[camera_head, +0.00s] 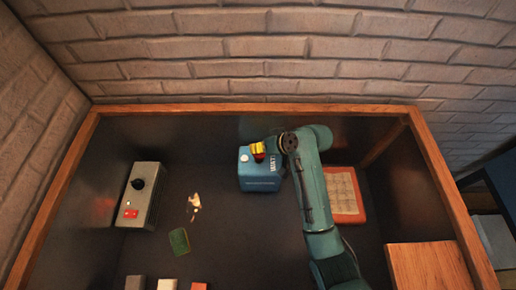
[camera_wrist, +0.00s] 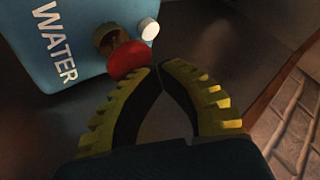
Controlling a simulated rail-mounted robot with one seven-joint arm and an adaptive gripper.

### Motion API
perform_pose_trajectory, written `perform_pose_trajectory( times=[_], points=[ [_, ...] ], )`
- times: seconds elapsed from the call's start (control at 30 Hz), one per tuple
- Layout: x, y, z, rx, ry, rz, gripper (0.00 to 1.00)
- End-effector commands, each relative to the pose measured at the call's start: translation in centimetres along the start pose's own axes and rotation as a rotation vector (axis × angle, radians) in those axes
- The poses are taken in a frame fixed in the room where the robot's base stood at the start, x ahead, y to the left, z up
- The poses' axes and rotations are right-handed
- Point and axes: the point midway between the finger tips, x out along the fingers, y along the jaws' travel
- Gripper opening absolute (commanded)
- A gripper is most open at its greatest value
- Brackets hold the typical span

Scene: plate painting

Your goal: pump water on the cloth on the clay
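A blue container marked WATER (camera_head: 258,181) stands near the back middle of the dark work surface. It fills the upper left of the wrist view (camera_wrist: 50,45), with a white cap (camera_wrist: 148,29), a brass fitting (camera_wrist: 110,38) and a red knob (camera_wrist: 129,60). An orange-red slab, seemingly the clay (camera_head: 359,214), lies to its right, with a beige cloth (camera_head: 341,190) on top. My gripper (camera_wrist: 161,68) has its yellow fingertips together, with nothing visible between them. The tips are close beside the red knob; I cannot tell whether they touch it.
A grey box (camera_head: 139,205) with a black knob and red switch stands left. A green pad (camera_head: 179,241) and a small pale object (camera_head: 194,206) lie between it and the container. Small blocks (camera_head: 167,284) line the front. A wooden frame (camera_head: 255,108) borders the surface.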

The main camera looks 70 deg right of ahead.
Motion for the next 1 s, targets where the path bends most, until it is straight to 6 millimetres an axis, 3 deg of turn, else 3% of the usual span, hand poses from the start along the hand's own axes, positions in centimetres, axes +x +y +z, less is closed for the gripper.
perform_pose_trajectory(
  times=[0.4,1.0],
  points=[
    [0.67,0.47,0.76,0.004,-0.007,0.0,0.0],
    [0.06,0.01,0.43,0.004,-0.008,0.0,0.0]
  ],
)
